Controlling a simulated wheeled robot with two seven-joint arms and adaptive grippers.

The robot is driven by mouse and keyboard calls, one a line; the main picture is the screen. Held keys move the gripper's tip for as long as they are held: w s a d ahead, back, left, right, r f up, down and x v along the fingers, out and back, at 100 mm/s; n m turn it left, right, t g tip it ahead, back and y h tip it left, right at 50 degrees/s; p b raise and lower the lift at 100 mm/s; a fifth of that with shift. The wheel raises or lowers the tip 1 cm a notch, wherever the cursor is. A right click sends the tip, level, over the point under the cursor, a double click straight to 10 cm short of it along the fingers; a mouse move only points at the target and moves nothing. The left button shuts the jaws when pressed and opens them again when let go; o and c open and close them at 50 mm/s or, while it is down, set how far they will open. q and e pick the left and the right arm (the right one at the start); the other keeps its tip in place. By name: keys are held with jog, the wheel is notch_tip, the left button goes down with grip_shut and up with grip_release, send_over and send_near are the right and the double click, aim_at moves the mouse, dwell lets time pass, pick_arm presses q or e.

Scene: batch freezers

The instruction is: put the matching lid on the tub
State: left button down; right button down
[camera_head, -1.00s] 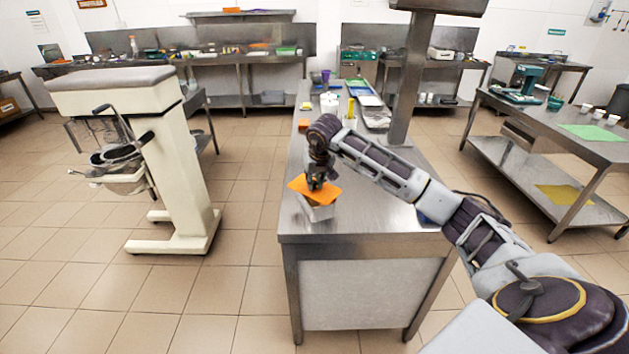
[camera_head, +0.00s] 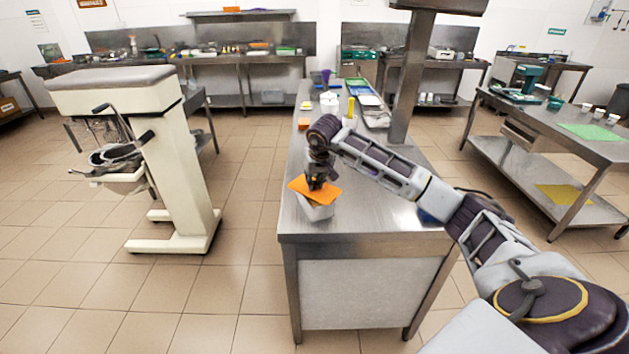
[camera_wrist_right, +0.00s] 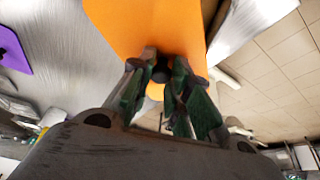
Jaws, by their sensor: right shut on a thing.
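The orange lid (camera_head: 325,191) is a flat, thin square near the left edge of the steel table. My right gripper (camera_head: 316,184) points down onto the middle of the lid and is shut on it, apparently by a dark knob at its centre. The lid fills the top middle of the right wrist view (camera_wrist_right: 140,25), just beyond the fingers (camera_wrist_right: 160,75). The pale grey tub (camera_head: 318,212) stands under the lid on the table. The lid sits slightly skewed over it and hides its opening; I cannot tell whether they touch. My left gripper is not in view.
White containers (camera_head: 329,103), a yellow bottle (camera_head: 350,110) and trays (camera_head: 368,100) stand farther back. A purple sheet-like thing (camera_wrist_right: 12,52) shows in the wrist view. A steel post (camera_head: 405,90) rises at right.

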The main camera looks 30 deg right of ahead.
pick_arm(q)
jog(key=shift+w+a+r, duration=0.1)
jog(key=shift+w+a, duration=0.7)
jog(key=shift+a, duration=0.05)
pick_arm(e)
jog(key=shift+r, duration=0.1)
